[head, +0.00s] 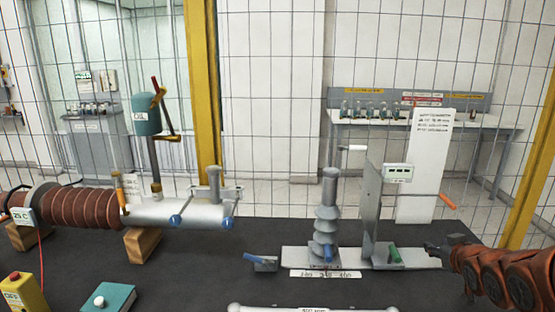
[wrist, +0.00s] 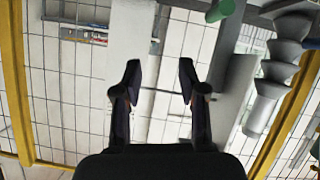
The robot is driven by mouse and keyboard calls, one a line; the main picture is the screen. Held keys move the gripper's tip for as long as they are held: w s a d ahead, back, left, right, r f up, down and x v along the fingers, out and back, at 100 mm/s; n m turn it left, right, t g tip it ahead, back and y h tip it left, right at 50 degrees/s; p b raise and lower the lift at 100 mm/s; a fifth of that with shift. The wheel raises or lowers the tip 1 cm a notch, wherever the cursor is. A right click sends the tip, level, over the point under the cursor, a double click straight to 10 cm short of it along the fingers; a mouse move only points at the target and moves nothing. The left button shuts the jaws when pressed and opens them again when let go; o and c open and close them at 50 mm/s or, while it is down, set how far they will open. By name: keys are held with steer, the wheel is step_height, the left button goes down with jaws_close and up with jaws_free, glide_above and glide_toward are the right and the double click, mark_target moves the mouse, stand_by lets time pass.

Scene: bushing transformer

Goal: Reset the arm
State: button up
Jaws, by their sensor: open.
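My arm reaches in from the right edge of the head view, and my gripper (head: 436,247) is at the right end of the white base plate, near the green handle (head: 394,254). In the wrist view my gripper (wrist: 160,82) shows two dark fingers spread apart with nothing between them. The wrist view is turned upside down. The grey ribbed bushing (head: 327,212) stands upright on the base plate, left of a grey upright panel (head: 371,205). The bushing also shows at the upper right of the wrist view (wrist: 277,70).
A white horizontal cylinder with blue knobs (head: 178,211) joins a brown ribbed bushing (head: 85,208) on wooden blocks at left. A teal box (head: 108,299) and a yellow box with red button (head: 22,292) sit at front left. Wire mesh and yellow posts (head: 203,90) stand behind.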

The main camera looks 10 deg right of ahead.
steer(key=s+a+f+g+y, duration=0.1)
steer(key=s+a+g, duration=0.6)
steer(key=s+a, duration=0.8)
steer(key=s+a+f+g+y, duration=0.2)
steer(key=s+a+f+g, duration=0.2)
steer(key=s+a, duration=1.1)
steer(key=s+g, duration=0.3)
steer(key=shift+s+a+f, duration=0.15)
